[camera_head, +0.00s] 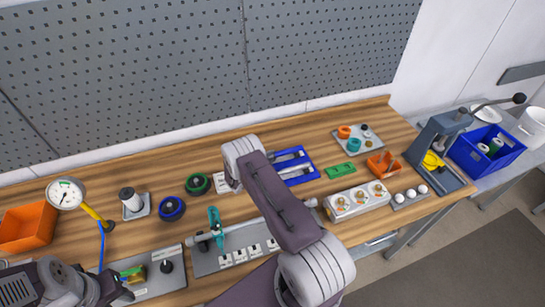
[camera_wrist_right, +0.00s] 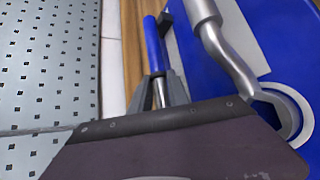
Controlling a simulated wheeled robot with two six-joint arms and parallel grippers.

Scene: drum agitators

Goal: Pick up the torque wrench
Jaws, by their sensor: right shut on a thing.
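In the right wrist view, my right gripper (camera_wrist_right: 158,95) is shut on a tool with a blue grip (camera_wrist_right: 153,45) and a silver shaft, which I take for the torque wrench. Its far end is hidden behind my gripper body. The blue tool tray (camera_wrist_right: 245,30) lies to the right, with a grey ring-ended wrench (camera_wrist_right: 232,65) on it. In the head view, the blue tray (camera_head: 313,176) is right of my right wrist, and the right fingertips and held tool are hidden. My left gripper (camera_head: 122,287) is at lower left; its finger opening is unclear.
A pegboard (camera_head: 130,70) rises behind the bench. Orange bins (camera_head: 27,226), a green block (camera_head: 340,171) and a lever press (camera_head: 440,150) stand around.

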